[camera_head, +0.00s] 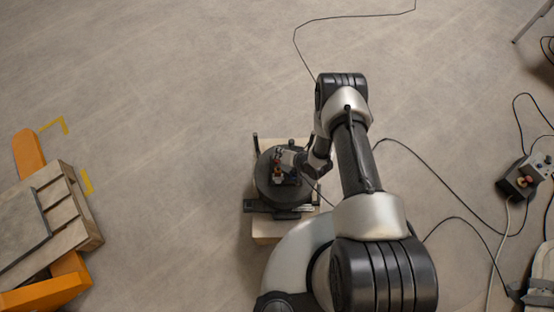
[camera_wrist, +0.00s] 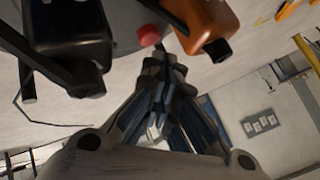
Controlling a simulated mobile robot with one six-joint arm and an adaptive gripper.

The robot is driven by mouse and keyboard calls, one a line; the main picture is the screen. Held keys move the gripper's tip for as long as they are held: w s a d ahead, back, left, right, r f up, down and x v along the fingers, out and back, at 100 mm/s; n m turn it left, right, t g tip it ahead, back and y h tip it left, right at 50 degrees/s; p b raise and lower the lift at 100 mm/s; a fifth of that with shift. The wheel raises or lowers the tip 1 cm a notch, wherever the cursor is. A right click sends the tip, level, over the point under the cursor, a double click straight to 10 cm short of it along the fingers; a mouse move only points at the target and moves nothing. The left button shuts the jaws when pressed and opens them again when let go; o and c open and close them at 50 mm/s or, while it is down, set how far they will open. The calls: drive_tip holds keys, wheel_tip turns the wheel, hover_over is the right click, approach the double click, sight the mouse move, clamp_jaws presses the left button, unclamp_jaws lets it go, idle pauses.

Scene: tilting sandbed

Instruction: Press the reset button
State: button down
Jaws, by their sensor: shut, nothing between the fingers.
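A red round cap (camera_wrist: 150,36), which looks like the button, sits just beyond my fingertips in the wrist view. My gripper (camera_wrist: 165,66) is shut and empty, with its tips close below the cap; I cannot tell whether they touch it. In the head view, my gripper (camera_head: 286,158) is over the round dark sandbed device (camera_head: 264,188), beside small red and orange parts on it. The arm and gripper partly hide the device there.
A black block (camera_wrist: 70,38) and an orange-brown block (camera_wrist: 205,28) flank the cap closely. A wooden pallet (camera_head: 92,236) with orange parts lies at the left. A control box (camera_head: 522,180) and cables lie at the right. The floor between is mostly clear.

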drive_tip(key=shift+f, duration=0.15)
idle(0.5)
drive_tip(key=shift+f, duration=0.25)
drive_tip(key=shift+f, duration=0.5)
idle(0.6)
drive_tip(key=shift+s+f, duration=0.35)
drive_tip(key=shift+f, duration=0.1)
idle(0.5)
drive_tip(key=shift+r, duration=0.15)
drive_tip(key=shift+a+r+p, duration=0.1)
drive_tip(key=shift+r+p, duration=0.55)
drive_tip(key=shift+r, duration=0.1)
drive_tip(key=shift+w+r, duration=0.1)
drive_tip(key=shift+r, duration=0.1)
